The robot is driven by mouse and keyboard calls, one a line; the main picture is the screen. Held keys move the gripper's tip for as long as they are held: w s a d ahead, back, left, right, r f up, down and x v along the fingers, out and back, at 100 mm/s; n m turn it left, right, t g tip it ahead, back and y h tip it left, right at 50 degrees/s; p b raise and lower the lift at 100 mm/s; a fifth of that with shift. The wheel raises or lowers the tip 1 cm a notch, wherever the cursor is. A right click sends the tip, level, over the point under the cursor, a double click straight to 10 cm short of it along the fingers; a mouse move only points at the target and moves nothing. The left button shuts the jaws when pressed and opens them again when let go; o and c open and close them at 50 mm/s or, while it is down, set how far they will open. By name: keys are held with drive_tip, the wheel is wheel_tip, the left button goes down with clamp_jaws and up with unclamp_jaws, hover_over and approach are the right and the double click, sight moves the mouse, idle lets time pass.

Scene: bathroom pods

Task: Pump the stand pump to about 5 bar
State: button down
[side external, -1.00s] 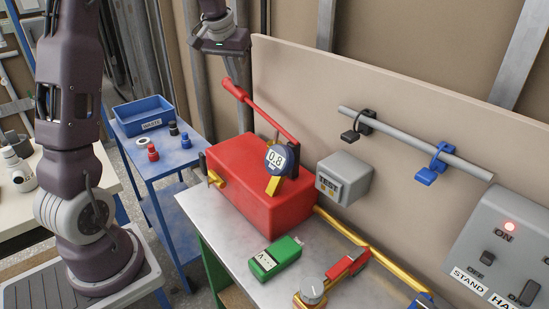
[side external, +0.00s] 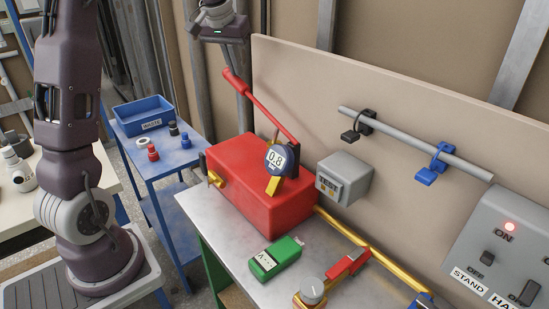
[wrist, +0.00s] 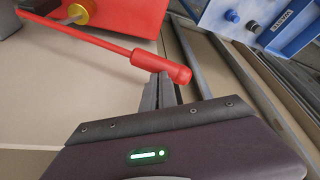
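The stand pump is a red box (side external: 250,185) on the metal bench. Its red lever (side external: 262,108) slants up to the left, with a thicker grip (side external: 234,80) at its raised end. The round gauge (side external: 276,158) on the pump reads 0.8. In the wrist view, the lever's grip (wrist: 162,66) is just beyond the gripper's dark housing.
A green handheld device (side external: 276,257) lies on the bench (side external: 225,243) before the pump. A grey TEST box (side external: 345,178) is beside the pump on the back panel. A blue WASTE bin (side external: 142,115) stands on the blue side table. A yellow pipe (side external: 340,228) runs right.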

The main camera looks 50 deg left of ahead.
wheel_tip(320, 180, down, 8)
wheel_tip(320, 180, up, 11)
drive_tip(key=shift+r, duration=0.15)
idle(0.4)
wheel_tip(320, 180, down, 12)
drive_tip(key=r, duration=0.1)
wheel_tip(320, 180, up, 11)
drive_tip(key=shift+r, duration=0.1)
idle(0.7)
